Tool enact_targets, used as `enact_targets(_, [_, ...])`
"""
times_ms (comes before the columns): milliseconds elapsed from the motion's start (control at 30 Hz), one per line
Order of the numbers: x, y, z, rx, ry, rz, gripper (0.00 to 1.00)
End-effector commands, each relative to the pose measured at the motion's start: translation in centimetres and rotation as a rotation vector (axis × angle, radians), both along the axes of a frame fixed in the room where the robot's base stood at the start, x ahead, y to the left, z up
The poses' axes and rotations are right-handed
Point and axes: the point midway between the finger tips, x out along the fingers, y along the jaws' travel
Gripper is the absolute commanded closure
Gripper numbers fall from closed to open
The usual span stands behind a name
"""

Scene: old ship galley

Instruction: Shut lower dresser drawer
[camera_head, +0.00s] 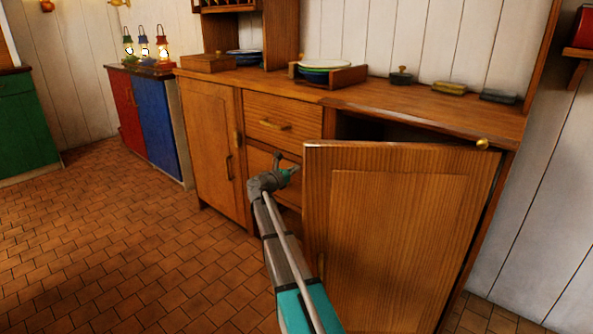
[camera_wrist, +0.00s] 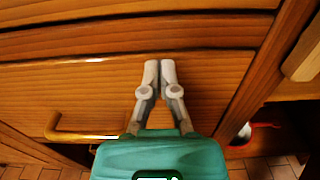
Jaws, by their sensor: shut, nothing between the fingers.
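The wooden dresser (camera_head: 215,135) has two drawers in its middle bay. The lower drawer (camera_head: 258,162) is under the upper drawer (camera_head: 283,110), partly hidden by my gripper (camera_head: 285,165). In the wrist view the lower drawer front (camera_wrist: 65,90) fills much of the picture, with its bar handle (camera_wrist: 85,132) at the left. My gripper (camera_wrist: 160,66) is shut and empty, its fingertips at the upper part of this front, right of the handle. I cannot tell whether they touch it. A thin dark line runs above the front; how far the drawer stands out is unclear.
The right cabinet door (camera_head: 400,230) stands open, close to the right of my arm. The left door (camera_head: 212,150) is shut. Plates in a wooden rack (camera_head: 335,75) and small tins (camera_head: 450,88) stand on top. The tiled floor at left is clear.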

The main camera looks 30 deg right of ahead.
Motion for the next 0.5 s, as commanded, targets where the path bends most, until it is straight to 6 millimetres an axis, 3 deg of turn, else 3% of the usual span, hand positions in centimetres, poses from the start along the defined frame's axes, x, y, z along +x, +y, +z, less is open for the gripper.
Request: enact_targets(500, [-3.0,8.4,-0.1,0.003,-0.001,0.007,1.0])
